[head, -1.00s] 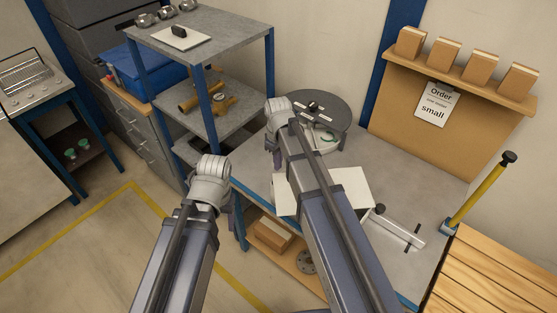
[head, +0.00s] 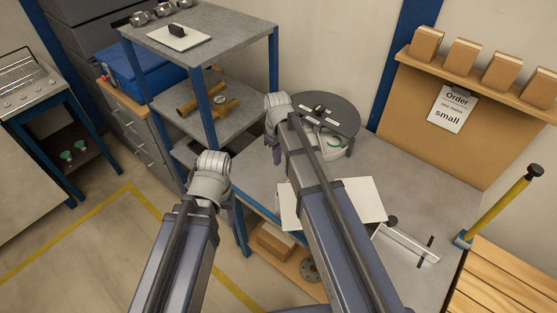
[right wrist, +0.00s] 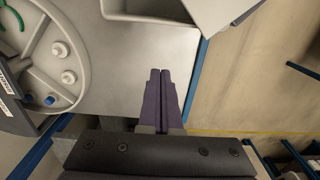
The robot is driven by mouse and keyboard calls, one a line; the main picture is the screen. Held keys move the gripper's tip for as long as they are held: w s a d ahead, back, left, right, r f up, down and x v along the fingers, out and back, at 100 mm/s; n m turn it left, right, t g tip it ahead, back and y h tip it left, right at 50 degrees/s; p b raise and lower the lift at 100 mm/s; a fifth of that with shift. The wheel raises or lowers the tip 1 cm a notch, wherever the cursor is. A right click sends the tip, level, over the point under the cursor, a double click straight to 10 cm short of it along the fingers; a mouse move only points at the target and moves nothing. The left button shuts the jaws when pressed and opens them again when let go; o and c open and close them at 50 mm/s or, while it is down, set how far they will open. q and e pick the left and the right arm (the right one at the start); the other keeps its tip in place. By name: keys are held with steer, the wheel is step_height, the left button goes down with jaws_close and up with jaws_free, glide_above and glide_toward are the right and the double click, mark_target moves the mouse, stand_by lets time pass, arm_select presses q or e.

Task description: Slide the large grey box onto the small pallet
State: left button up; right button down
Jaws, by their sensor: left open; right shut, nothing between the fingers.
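No large grey box can be made out for certain; dark grey stacked boxes or drawers (head: 85,45) stand at the back left of the head view. A slatted wooden platform (head: 505,285), perhaps a pallet, is cut off at the lower right. My left gripper (head: 236,212) is open, mostly hidden behind its wrist, above the floor left of the workbench. My right gripper shows in the right wrist view (right wrist: 160,75), shut and empty, above the grey benchtop, between a round grey turntable and a pale open container.
A grey shelf rack (head: 225,40) stands behind my arms. Floor at left is clear.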

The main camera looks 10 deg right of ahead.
step_height(320, 180, down, 9)
steer(key=b, duration=0.8)
steer(key=shift+r, duration=0.1)
arm_select(q)
step_height(320, 180, down, 8)
steer(key=shift+p, duration=0.4)
arm_select(e)
steer(key=shift+s+d+r, duration=0.2)
steer(key=shift+s+d, duration=0.4)
steer(key=shift+s, duration=0.2)
steer(key=shift+s+d+r, duration=0.2)
steer(key=shift+s+d, duration=0.4)
steer(key=shift+s, duration=0.2)
